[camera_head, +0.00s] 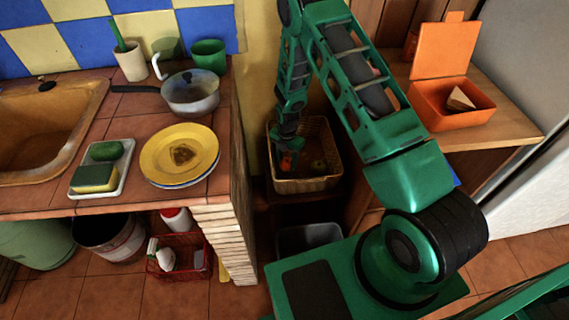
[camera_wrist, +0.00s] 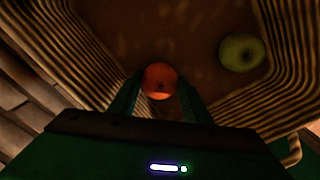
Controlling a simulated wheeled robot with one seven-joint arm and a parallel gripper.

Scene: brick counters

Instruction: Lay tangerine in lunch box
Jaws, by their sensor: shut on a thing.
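The tangerine (camera_wrist: 159,80) is orange and round, between the two fingers of my gripper (camera_wrist: 160,98) in the wrist view. My gripper is shut on it, inside the wicker basket (camera_wrist: 285,35). In the head view the tangerine (camera_head: 286,163) shows as a small orange spot under my gripper (camera_head: 288,158), at the left inside of the basket (camera_head: 305,185). The orange lunch box (camera_head: 440,118) stands on a wooden shelf at the right with its lid raised. A pale wedge, perhaps a sandwich (camera_head: 460,100), lies in it.
A green apple (camera_wrist: 241,51) lies in the basket beside my gripper. The tiled counter at left holds a yellow plate (camera_head: 180,150), a pot (camera_head: 192,92) and a sponge tray (camera_head: 118,182). The wooden shelf (camera_head: 490,132) has some bare surface around the lunch box.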

